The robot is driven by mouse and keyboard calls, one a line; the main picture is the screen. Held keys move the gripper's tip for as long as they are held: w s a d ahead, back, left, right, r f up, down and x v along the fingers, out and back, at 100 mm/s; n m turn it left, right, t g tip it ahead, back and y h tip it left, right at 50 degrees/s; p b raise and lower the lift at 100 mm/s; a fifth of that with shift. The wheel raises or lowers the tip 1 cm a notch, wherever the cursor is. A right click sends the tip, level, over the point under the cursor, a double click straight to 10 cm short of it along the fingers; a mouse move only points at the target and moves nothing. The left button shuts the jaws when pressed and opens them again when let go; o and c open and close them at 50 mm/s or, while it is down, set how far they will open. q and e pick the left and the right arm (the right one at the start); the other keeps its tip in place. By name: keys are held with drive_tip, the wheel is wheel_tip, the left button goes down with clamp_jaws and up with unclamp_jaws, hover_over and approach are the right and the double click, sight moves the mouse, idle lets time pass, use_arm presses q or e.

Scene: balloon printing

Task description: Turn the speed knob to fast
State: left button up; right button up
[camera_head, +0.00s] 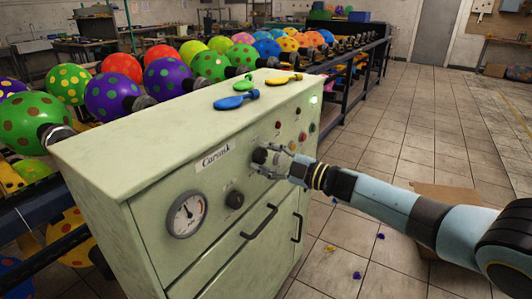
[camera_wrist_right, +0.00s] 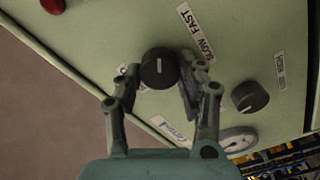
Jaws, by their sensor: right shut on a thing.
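The black round speed knob (camera_wrist_right: 158,66) sits on the pale green cabinet's front panel, and its short white mark runs nearly up and down in the wrist view. A label reading SLOW and FAST (camera_wrist_right: 196,32) is beside it. My right gripper (camera_wrist_right: 160,76) is shut on this knob, with one finger on either side. In the head view my right gripper (camera_head: 271,158) is against the panel and covers part of the knob. My left gripper is in neither view.
A second black knob (camera_head: 234,200) and a round gauge (camera_head: 187,214) are on the same panel. Coloured buttons (camera_head: 303,136) are above right. Spotted balloons (camera_head: 110,95) line a rack behind. Open tiled floor is at right.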

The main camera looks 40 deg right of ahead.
drive_tip(key=shift+d+m+p, duration=0.1)
drive_tip(key=shift+m+p, duration=0.3)
drive_tip(key=shift+m, duration=0.7)
drive_tip(key=shift+f, duration=0.1)
drive_tip(key=o, duration=1.1)
drive_tip(key=shift+o, duration=0.2)
drive_tip(key=shift+s, duration=0.1)
drive_tip(key=v, duration=1.2)
